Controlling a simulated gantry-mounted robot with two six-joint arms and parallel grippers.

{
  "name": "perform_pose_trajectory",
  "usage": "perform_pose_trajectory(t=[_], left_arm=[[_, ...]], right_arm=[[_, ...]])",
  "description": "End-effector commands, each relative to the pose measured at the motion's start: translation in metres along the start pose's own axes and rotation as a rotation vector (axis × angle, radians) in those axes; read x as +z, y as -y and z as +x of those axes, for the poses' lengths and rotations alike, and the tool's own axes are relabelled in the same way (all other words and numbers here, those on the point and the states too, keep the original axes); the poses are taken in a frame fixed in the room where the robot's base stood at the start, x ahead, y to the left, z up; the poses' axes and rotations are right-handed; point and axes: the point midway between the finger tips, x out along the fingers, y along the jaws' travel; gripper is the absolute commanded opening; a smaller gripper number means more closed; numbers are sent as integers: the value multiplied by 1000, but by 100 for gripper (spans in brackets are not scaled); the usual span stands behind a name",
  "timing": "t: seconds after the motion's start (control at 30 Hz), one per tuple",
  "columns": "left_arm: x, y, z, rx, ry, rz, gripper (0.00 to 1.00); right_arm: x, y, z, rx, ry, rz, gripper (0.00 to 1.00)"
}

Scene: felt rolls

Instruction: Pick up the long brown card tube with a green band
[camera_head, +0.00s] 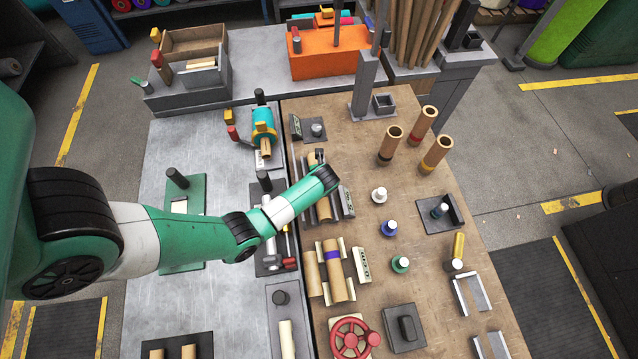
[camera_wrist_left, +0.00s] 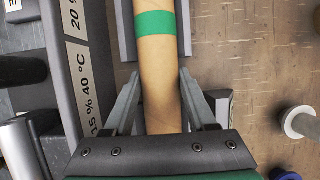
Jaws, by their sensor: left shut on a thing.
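The long brown card tube (camera_wrist_left: 157,60) with its green band (camera_wrist_left: 155,23) runs up the middle of the left wrist view. My left gripper (camera_wrist_left: 159,88) has one finger on each side of the tube and is shut on it, below the band. In the head view the brown body of the tube (camera_head: 323,209) shows beneath my left wrist on the wooden bench, lying in a grey holder; the wrist hides the grip and most of the band. Whether the tube is clear of its holder, I cannot tell. My right gripper is not in view.
Three upright brown tubes (camera_head: 436,156) stand at the back right of the bench. A tube with a purple band (camera_head: 333,255) lies in a cream cradle in front. A labelled grey block (camera_wrist_left: 80,55) is close on the left. Small knobs (camera_head: 388,228) stand to the right.

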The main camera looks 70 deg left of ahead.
Motion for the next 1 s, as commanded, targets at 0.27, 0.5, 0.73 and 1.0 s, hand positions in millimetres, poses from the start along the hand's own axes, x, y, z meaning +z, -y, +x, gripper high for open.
perform_pose_trajectory(t=[0.27,0.5,0.73,1.0], left_arm=[[0,0,0,0,0,0,0],[0,0,-1,-1,1,0,0],[8,1,-17,-2,2,-1,0],[-1,-10,-90,-4,1,3,0]], right_arm=[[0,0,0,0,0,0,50],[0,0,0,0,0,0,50],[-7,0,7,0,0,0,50],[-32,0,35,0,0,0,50]])
